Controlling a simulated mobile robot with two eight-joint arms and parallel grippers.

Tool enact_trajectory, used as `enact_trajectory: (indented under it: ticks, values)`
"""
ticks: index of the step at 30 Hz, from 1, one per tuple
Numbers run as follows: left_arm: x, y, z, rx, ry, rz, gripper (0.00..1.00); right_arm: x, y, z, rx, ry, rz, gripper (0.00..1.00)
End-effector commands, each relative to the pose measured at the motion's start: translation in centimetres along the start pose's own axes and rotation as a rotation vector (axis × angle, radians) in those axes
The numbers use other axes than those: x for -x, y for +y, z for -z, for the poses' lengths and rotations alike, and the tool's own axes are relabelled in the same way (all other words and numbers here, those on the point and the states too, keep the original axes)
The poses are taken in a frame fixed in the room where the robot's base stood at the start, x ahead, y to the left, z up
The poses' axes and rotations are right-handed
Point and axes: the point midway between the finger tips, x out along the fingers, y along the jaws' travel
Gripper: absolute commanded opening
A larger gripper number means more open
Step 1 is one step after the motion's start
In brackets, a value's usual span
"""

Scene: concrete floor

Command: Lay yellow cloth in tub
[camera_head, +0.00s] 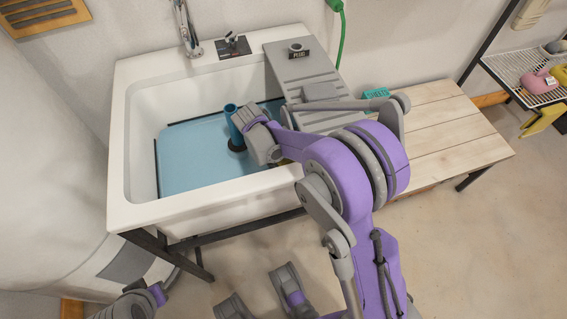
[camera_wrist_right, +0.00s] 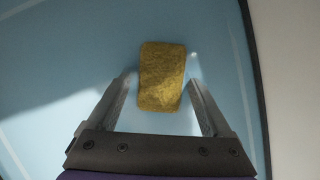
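The tub (camera_head: 120,178) is a white basin with a light blue bottom, which also shows in the right wrist view (camera_wrist_right: 60,60). The yellow cloth (camera_wrist_right: 162,76) looks like a small, thick rectangle. It lies over the blue bottom, between the fingertips of my right gripper (camera_wrist_right: 161,84). The fingers stand apart on either side, with a narrow gap at each side. I cannot tell if the cloth touches the bottom. In the head view my right arm reaches over the tub's front rim and hides most of the cloth.
A blue upright tube (camera_head: 232,122) with a dark base stands in the tub near my right wrist. A grey ribbed drainboard (camera_head: 292,72) covers the tub's right end. A wooden bench (camera_head: 450,130) stands to the right. A faucet (camera_head: 187,30) rises behind.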

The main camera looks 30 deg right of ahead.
Motion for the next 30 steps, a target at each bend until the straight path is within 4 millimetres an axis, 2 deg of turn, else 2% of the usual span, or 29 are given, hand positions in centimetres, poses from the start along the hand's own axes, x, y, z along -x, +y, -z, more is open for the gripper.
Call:
enact_trajectory:
  ticks: [9, 13, 17, 24, 30]
  values:
    - [0.1, 0.0, 0.0, 0.0, 0.0, 0.0, 0.0, 0.1, 0.0, 0.0, 0.0, 0.0, 0.0, 0.94]
    - [0.5, 0.0, 0.2, 0.0, 0.002, 0.0, 0.0, 0.9, 0.0, -0.2, 0.0, 0.0, -0.001, 0.94]
    - [1.1, 0.0, 0.4, 0.0, 0.004, 0.0, 0.0, 3.0, 0.0, -0.2, 0.0, 0.001, -0.001, 0.94]
    - [2.2, 0.0, 0.8, 0.0, 0.008, 0.0, 0.0, 8.4, 0.0, -0.2, 0.001, 0.0, -0.001, 0.94]
    - [2.8, 0.0, 1.1, 0.0, 0.01, 0.0, 0.0, 11.4, 0.0, -0.2, 0.001, 0.0, 0.0, 0.94]
